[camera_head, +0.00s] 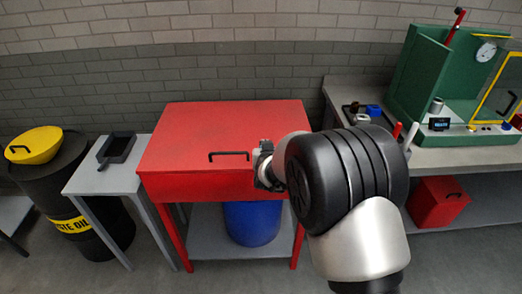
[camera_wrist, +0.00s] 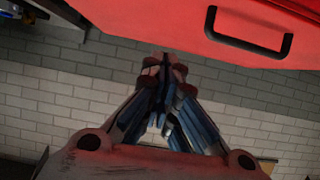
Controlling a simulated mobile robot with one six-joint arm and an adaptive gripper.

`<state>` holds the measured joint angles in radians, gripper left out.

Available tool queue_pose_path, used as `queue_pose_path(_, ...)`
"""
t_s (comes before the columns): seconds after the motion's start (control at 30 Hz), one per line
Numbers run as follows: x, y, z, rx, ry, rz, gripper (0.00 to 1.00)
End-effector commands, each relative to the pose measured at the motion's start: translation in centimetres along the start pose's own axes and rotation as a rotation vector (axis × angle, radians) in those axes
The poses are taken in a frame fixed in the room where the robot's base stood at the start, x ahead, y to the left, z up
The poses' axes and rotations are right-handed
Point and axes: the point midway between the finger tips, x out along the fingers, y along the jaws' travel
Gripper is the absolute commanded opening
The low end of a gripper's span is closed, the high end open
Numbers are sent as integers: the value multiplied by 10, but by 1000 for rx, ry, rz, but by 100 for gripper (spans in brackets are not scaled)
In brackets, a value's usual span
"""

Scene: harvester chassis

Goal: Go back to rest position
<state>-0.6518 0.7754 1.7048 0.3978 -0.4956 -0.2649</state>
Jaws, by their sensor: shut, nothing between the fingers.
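My gripper (camera_wrist: 164,68) is shut and empty, its fingertips together in the wrist view. In the head view my gripper (camera_head: 262,165) shows small and partly hidden behind my own arm, at the right front part of a red cabinet (camera_head: 185,140). The cabinet's lid is down and has a black handle (camera_head: 229,155). In the wrist view the handle (camera_wrist: 288,45) is at the upper right, apart from the fingers. I cannot tell how far the gripper is from the cabinet.
A blue drum (camera_head: 252,224) stands under the cabinet. To the left are a small grey table (camera_head: 98,178) with a black tray (camera_head: 116,150) and a waste oil barrel (camera_head: 65,190). A bench (camera_head: 345,85) on the right holds a green machine (camera_head: 420,75); a red box (camera_head: 437,203) is below.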

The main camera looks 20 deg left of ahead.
Motion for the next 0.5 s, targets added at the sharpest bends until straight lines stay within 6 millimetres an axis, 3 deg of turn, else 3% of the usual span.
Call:
queue_pose_path(0.03,-9,-1,17,-4,-16,-2,0)
queue_pose_path(0.2,-35,-1,43,-4,-15,-2,0)
queue_pose_path(0.5,-58,-1,66,-2,-10,-1,0)
